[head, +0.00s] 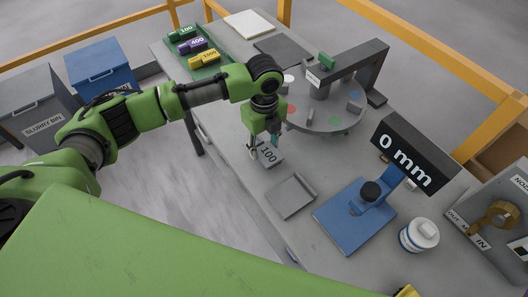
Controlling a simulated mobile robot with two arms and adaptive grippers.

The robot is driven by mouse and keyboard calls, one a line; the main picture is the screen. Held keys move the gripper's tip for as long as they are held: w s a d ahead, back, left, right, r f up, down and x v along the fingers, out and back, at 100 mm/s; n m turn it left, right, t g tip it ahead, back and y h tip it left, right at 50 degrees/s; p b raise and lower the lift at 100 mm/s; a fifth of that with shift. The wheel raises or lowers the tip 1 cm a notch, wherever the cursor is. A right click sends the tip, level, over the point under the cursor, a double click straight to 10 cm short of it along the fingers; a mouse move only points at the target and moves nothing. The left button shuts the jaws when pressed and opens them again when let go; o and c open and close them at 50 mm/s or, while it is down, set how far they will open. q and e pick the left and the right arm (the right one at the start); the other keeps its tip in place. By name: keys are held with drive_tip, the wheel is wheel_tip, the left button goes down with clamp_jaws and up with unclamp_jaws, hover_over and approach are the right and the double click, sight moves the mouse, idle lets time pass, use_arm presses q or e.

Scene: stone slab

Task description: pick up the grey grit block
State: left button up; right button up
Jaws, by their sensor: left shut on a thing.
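My left gripper (262,147) points down over the stone slab bench, left of its middle. It is shut on the grey grit block (269,157), a grey piece with a label reading "100". The fingers cover part of the block. I cannot tell whether the block touches the bench top or is slightly above it. My right gripper is not in view.
A green tray (222,70) at the back left holds green, purple and yellow blocks. A round turntable (322,118) under a grey arch stands behind. In front are a grey plate (289,197), blue gauge stand (343,226), white jar (419,236) and "0 mm" display (410,157).

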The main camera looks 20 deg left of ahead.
use_arm(q)
drive_tip(key=s+d+r+b, duration=0.2)
drive_tip(key=s+d+r, duration=0.1)
drive_tip(key=s+r, duration=0.7)
drive_tip(key=s, duration=0.3)
drive_tip(key=shift+s+d, duration=0.2)
drive_tip(key=shift+s, duration=0.05)
